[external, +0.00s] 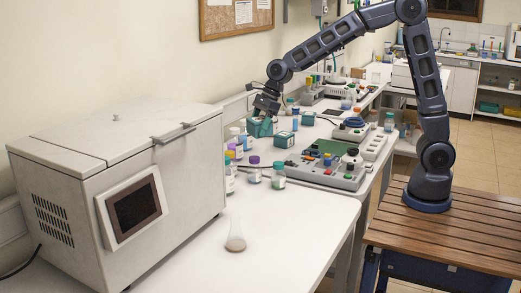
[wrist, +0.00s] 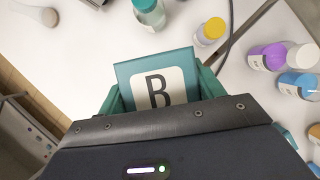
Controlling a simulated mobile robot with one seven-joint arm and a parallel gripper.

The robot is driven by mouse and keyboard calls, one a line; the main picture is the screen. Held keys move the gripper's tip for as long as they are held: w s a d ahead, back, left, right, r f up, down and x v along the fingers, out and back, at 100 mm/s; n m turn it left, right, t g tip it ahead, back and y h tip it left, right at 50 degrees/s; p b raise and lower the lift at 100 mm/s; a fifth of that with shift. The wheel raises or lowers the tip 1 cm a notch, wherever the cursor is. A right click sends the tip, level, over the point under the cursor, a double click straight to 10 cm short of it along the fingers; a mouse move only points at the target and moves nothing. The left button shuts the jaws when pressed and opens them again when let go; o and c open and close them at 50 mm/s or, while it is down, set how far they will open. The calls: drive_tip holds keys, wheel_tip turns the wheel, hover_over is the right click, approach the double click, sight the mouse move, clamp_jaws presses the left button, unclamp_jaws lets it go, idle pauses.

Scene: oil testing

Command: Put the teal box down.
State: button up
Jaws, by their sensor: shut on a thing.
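The teal box (external: 260,128) is in my gripper (external: 265,110) above the back part of the white bench, beside the wall. In the wrist view the teal box (wrist: 152,64) shows a white label with a black letter B. My gripper (wrist: 158,98) is shut on it, with the box's near part hidden behind the gripper body. Whether the box's underside touches the bench is hard to tell. Another teal box (external: 284,139) stands just to the right of the held one in the external view.
Several capped bottles (external: 254,168) stand close in front of the held box; yellow-capped (wrist: 210,31) and purple-capped (wrist: 268,56) ones show in the wrist view. A control panel (external: 325,165) lies to the right. A glass flask (external: 235,238) stands on the mostly clear front bench (external: 290,235).

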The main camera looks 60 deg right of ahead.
drive_tip(key=s+a+n+g+y, duration=0.1)
drive_tip(key=s+a+n, duration=0.3)
drive_tip(key=s+a, duration=0.85)
drive_tip(key=s+a+n+g, duration=0.25)
drive_tip(key=s+a, duration=0.65)
drive_tip(key=a, duration=0.7)
drive_tip(key=shift+n+t, duration=0.25)
drive_tip(key=shift+t, duration=0.1)
drive_tip(key=f, duration=1.9)
drive_tip(key=shift+s+d+f, duration=0.15)
drive_tip(key=shift+s+f, duration=0.05)
drive_tip(key=shift+f, duration=0.2)
drive_tip(key=o, duration=1)
drive_tip(key=shift+o, duration=0.2)
drive_tip(key=shift+r, duration=0.1)
